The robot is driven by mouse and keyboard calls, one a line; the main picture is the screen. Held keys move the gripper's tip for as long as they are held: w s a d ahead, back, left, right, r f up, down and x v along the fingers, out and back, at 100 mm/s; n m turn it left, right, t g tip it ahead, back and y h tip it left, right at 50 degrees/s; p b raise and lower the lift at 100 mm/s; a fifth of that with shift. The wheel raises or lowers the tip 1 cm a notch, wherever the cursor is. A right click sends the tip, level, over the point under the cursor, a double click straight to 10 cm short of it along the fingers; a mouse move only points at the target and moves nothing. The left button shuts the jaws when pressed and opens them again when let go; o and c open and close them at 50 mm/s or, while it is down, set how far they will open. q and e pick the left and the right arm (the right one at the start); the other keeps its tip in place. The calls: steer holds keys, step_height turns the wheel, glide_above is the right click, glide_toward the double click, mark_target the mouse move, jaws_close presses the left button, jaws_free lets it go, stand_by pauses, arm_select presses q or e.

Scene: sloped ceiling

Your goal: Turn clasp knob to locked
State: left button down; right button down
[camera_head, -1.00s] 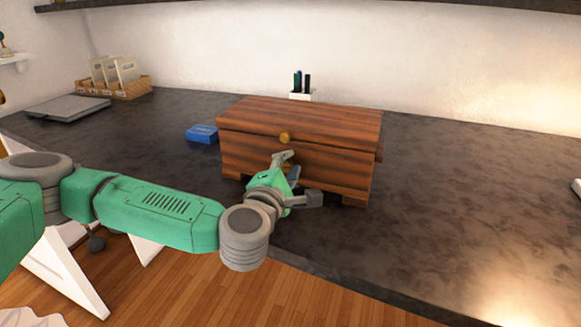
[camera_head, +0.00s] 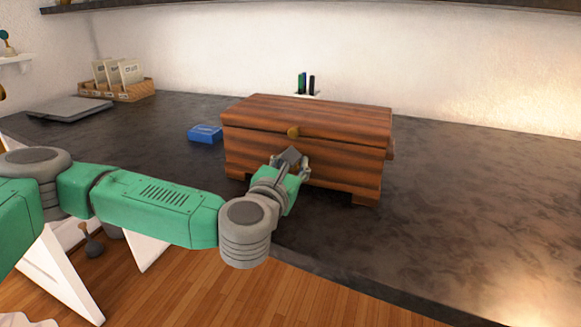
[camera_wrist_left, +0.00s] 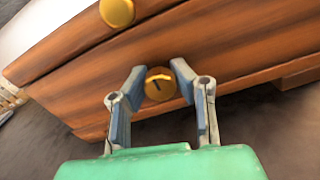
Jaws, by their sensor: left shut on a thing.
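A brown striped wooden chest (camera_head: 250,160) stands on the dark counter, lid shut. A round brass knob (camera_head: 293,132) sits at the front edge of its lid, and it also shows in the left wrist view (camera_wrist_left: 117,12). Below it, on the chest's front, is the brass clasp knob (camera_wrist_left: 159,86) with a short dark slanted mark; in the head view my gripper hides it. My left gripper (camera_head: 291,164) is at the chest's front. In the left wrist view its two blue-grey fingers (camera_wrist_left: 158,74) stand on both sides of the clasp knob, shut on it.
The dark counter (camera_head: 470,190) is clear right of the chest. A blue box (camera_head: 205,133) lies to its left. A holder with pens (camera_head: 306,86) is behind it. A grey flat slab (camera_head: 68,108) and a wooden card tray (camera_head: 130,90) are far left.

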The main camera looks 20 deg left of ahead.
arm_select(q)
steer(key=n, duration=0.1)
steer(key=n+b, duration=0.1)
steer(key=n, duration=0.1)
steer(key=shift+s+d+f+n+b, duration=0.1)
steer(key=shift+d+f+n+b, duration=0.2)
steer(key=shift+f+n+b, duration=0.1)
steer(key=shift+r+n, duration=0.1)
steer(key=shift+n, duration=0.2)
steer(key=shift+a+r, duration=0.15)
steer(key=shift+r, duration=0.05)
steer(key=c, duration=1.3)
jaws_free()
steer(key=s, duration=0.6)
steer(key=shift+a, duration=0.1)
steer(key=shift+s, duration=0.6)
